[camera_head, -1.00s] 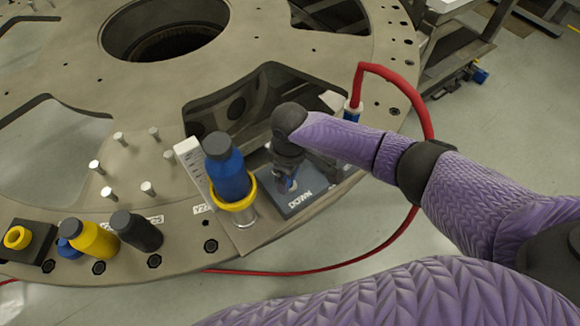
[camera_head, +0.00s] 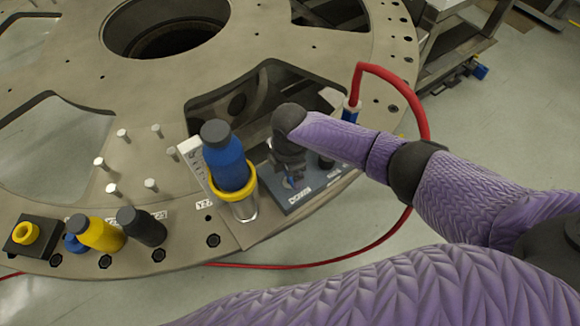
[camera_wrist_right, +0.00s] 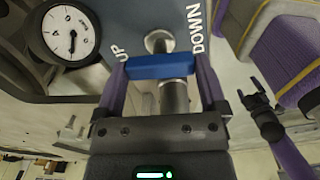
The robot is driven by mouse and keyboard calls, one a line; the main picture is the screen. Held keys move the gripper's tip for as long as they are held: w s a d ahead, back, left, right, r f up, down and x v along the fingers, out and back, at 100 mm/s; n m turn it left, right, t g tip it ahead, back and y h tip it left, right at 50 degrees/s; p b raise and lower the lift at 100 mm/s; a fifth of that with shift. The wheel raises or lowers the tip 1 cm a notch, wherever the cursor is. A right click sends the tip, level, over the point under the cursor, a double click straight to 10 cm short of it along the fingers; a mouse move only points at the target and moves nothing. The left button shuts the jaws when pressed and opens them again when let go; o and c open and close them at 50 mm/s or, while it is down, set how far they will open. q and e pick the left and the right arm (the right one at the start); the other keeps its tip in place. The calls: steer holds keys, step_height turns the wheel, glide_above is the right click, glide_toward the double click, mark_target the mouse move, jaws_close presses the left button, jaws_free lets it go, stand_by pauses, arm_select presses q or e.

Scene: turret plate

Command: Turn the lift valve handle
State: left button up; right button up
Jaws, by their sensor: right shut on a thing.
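The lift valve handle is a blue bar (camera_wrist_right: 160,66) on a metal stem, seen in the right wrist view between the words UP and DOWN on a dark panel. The bar lies crosswise in the picture. My right gripper (camera_wrist_right: 162,80) is shut on it, one finger at each end. In the head view my right gripper (camera_head: 290,178) points down at the panel (camera_head: 304,196), and its wrist hides most of the handle. My left gripper (camera_wrist_right: 254,95) is small at the right of the right wrist view, with its fingers apart and nothing visible between them.
A round gauge (camera_wrist_right: 71,33) sits beside the UP side. A blue bottle (camera_head: 226,160) in a yellow ring stands left of the panel. Yellow (camera_head: 100,235) and black (camera_head: 143,227) bottles and several pegs are farther left. A red hose (camera_head: 424,120) loops at the right.

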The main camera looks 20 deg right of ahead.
steer(key=shift+n, duration=1)
steer(key=shift+r, duration=0.1)
steer(key=o, duration=0.9)
step_height(320, 180, up, 10)
steer(key=p, duration=0.2)
steer(key=shift+p, duration=0.35)
